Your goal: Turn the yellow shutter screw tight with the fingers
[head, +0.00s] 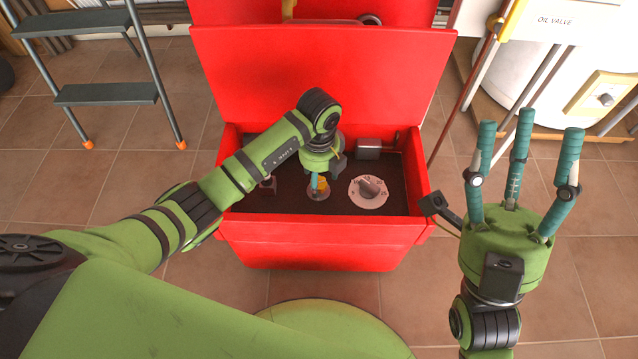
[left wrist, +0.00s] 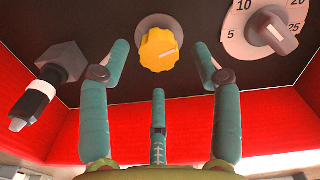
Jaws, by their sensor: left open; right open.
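The yellow shutter screw (left wrist: 158,50) is a ribbed knob on a round metal base, on the dark panel inside the red box. In the head view the screw (head: 322,184) is partly hidden by my left gripper (head: 319,182), which points down over it. In the left wrist view my left gripper (left wrist: 160,80) has its teal fingers spread, one on each side of the knob and one below it in the picture. Gaps show between the fingers and the knob. My right gripper (head: 522,150) is open and empty, fingers up, outside the box at the right.
A grey dial with numbers (head: 368,191) sits right of the screw; it also shows in the left wrist view (left wrist: 266,30). A black fitting (left wrist: 50,80) is on the left. The red box walls (head: 325,232) surround the panel, with the raised lid (head: 320,80) behind.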

